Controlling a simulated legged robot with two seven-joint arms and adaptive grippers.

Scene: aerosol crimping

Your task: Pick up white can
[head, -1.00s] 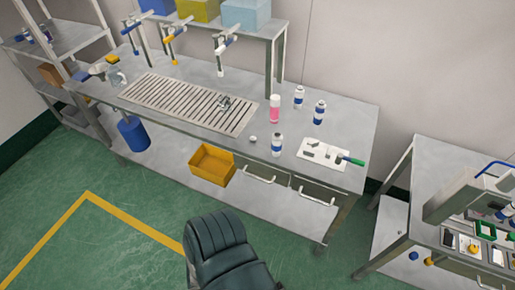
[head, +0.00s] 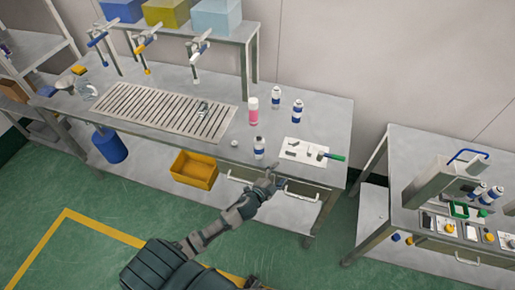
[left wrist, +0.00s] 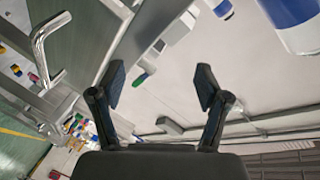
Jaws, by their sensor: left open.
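A white can with a blue band (head: 259,148) stands upright near the front edge of the workbench. Two similar white-and-blue cans (head: 276,100) (head: 297,110) stand farther back, and a pink can with a white top (head: 253,111) stands left of them. My left gripper (head: 271,177) is at the bench's front edge, just right of and in front of the nearest can, apart from it. In the left wrist view the gripper (left wrist: 160,88) is open and empty, with a blue-and-white can (left wrist: 297,22) cut off at upper right. My right gripper is not visible.
The workbench (head: 215,150) has a white board (head: 305,146) with small tools and a green handle to the right of the cans. A slatted grate (head: 150,107) lies left. A yellow bin (head: 194,170) and metal drawer handles (head: 300,189) sit below the front edge.

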